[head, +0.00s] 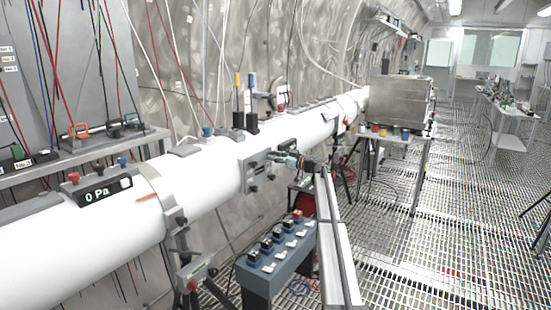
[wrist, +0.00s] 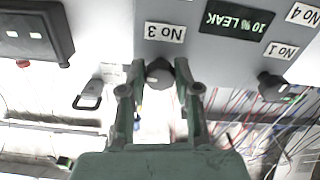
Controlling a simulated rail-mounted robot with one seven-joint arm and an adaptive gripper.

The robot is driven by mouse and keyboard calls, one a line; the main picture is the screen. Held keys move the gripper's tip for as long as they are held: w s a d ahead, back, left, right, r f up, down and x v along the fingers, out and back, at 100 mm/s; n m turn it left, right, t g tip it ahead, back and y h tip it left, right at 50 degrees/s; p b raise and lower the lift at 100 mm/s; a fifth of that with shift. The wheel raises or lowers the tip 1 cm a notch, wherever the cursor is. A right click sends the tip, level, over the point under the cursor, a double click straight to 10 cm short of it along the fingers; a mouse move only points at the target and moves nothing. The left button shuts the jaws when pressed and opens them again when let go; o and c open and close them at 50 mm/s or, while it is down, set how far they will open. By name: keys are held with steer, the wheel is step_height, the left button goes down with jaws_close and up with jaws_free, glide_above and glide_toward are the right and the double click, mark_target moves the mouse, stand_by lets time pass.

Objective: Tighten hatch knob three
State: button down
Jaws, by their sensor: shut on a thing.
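Hatch knob three is a dark grey round knob (wrist: 160,72) below an upside-down "No 3" label (wrist: 165,32) in the wrist view. My gripper (wrist: 159,88) has one finger on each side of the knob and is shut on it. Part of the knob is hidden by the fingers. In the head view, my gripper (head: 288,160) is at the grey hatch panel (head: 258,172) on the side of the white pipe (head: 215,180). The knob cannot be made out there.
A second dark knob (wrist: 270,86) sits right of my fingers near the "No 1" label (wrist: 281,50). A display (wrist: 237,20) reads "10% LEAK", upside down. A blue-grey box (head: 275,258) with several switches stands below my gripper. A bench (head: 405,145) stands beyond.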

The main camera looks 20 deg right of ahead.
steer(key=m+b, duration=0.1)
steer(key=m, duration=0.7)
steer(key=m+b, duration=0.1)
steer(key=m, duration=0.8)
steer(key=shift+a+r+b, duration=0.15)
steer(key=shift+r+b, duration=0.05)
steer(key=shift+b, duration=0.15)
steer(key=shift+m, duration=0.3)
steer(key=c, duration=0.8)
jaws_free()
steer(key=shift+s, duration=0.1)
